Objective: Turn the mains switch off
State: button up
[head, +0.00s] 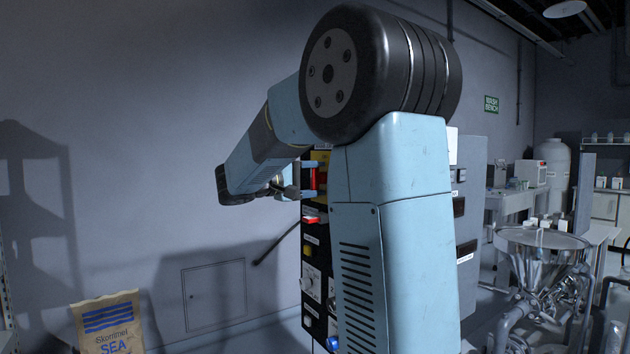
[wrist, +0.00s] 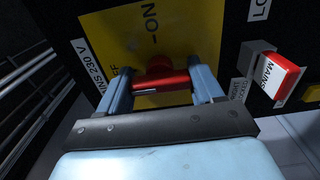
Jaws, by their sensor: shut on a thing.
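A label by the plate reads 230 V. My gripper (wrist: 161,90) has one light-blue finger at each end of the red handle and is shut on it. The handle lies crosswise between the fingers in the wrist view. In the head view the red handle (head: 313,178) shows at the panel's edge, partly hidden by my arm.
A red block (wrist: 287,76) labelled MAINS sticks out to the right of the switch in the wrist view. The black panel (head: 313,268) carries other knobs and buttons below. A paper sack (head: 108,325) stands at lower left and a metal hopper (head: 540,262) at right.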

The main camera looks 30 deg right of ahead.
jog(key=shift+w+a, duration=0.1)
jog(key=o, duration=1)
jog(key=shift+f, duration=0.1)
jog(key=shift+o, duration=0.2)
jog(key=a, duration=1.3)
jog(key=shift+s+a, duration=0.2)
jog(key=shift+a, duration=0.15)
